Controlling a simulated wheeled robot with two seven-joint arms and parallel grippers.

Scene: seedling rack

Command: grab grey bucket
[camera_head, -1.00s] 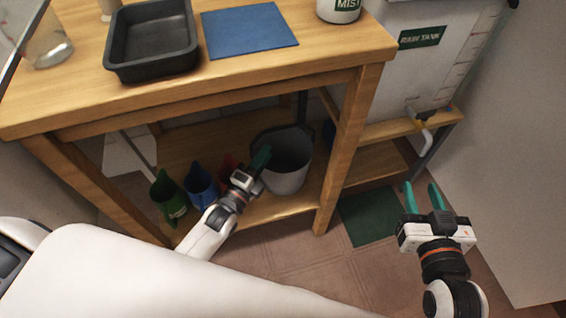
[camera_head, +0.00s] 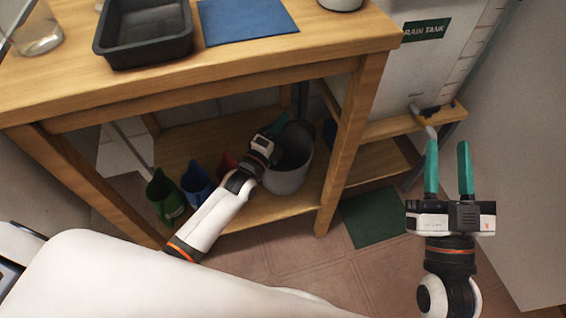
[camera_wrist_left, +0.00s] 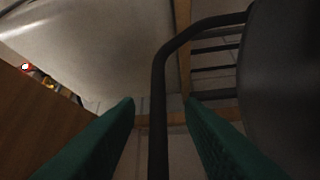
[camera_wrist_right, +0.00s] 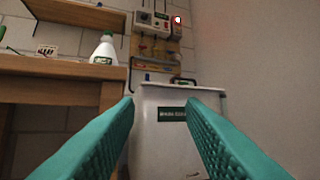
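The grey bucket (camera_head: 288,178) stands on the lower shelf (camera_head: 240,212) of the wooden bench. My left gripper (camera_head: 278,124) is at the bucket's upper left rim and hides part of it. In the left wrist view the left gripper (camera_wrist_left: 160,104) is open, with the bucket's dark handle (camera_wrist_left: 158,110) running between its two fingers. The grey bucket wall (camera_wrist_left: 286,70) fills the right side of that view. My right gripper (camera_head: 449,158) is open and empty, to the right of the bench, and its open fingers also show in the right wrist view (camera_wrist_right: 160,105).
Green (camera_head: 165,197), blue (camera_head: 197,186) and red (camera_head: 228,162) jugs stand left of the bucket, close to my left arm. The bench top (camera_head: 215,85) overhangs the shelf. A bench leg (camera_head: 345,150) is right of the bucket. A rain tank (camera_head: 440,60) stands behind my right gripper.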

